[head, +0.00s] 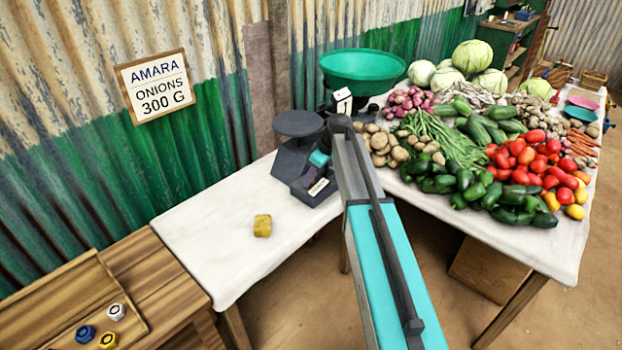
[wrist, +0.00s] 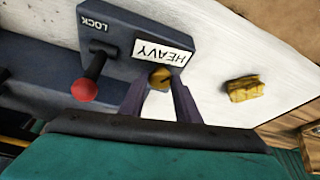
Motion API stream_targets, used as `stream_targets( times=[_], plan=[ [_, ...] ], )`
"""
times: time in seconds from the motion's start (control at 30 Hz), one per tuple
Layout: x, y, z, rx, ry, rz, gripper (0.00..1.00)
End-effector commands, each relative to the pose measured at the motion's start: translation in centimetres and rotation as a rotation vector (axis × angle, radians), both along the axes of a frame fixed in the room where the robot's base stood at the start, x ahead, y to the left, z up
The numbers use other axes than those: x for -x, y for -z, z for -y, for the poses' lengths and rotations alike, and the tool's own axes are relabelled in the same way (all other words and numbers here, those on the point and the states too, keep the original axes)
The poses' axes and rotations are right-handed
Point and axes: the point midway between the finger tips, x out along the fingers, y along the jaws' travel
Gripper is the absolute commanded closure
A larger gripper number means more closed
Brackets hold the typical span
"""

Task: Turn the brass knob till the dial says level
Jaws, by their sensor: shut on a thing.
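The brass knob (wrist: 160,77) sits on the dark balance body, just below the dial in the wrist view. My gripper (wrist: 159,85) is shut on the knob, one finger at each side. The dial (wrist: 163,51) is a white plate that reads HEAVY, upside down in this view; a small white plate also shows on the balance (head: 318,187) in the head view. The balance (head: 297,165) carries a dark round plate (head: 297,123) on the left and a green pan (head: 361,70) behind. In the head view the knob cannot be made out.
A red-tipped lever (wrist: 84,89) marked LOCK stands beside the dial. A yellow block (head: 262,226) lies on the white cloth (head: 215,250), with bare cloth around it. Vegetables (head: 470,150) crowd the right.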

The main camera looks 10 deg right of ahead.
Motion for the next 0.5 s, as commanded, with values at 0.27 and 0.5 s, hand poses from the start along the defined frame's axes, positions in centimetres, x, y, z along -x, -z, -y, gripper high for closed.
stream_targets(
  times=[0.27,0.5],
  plan=[
    [-0.34,0.02,0.04,-0.003,-0.189,0.001,0.93],
    [-0.30,-0.01,0.05,-0.002,-0.277,0.001,0.93]
  ],
)
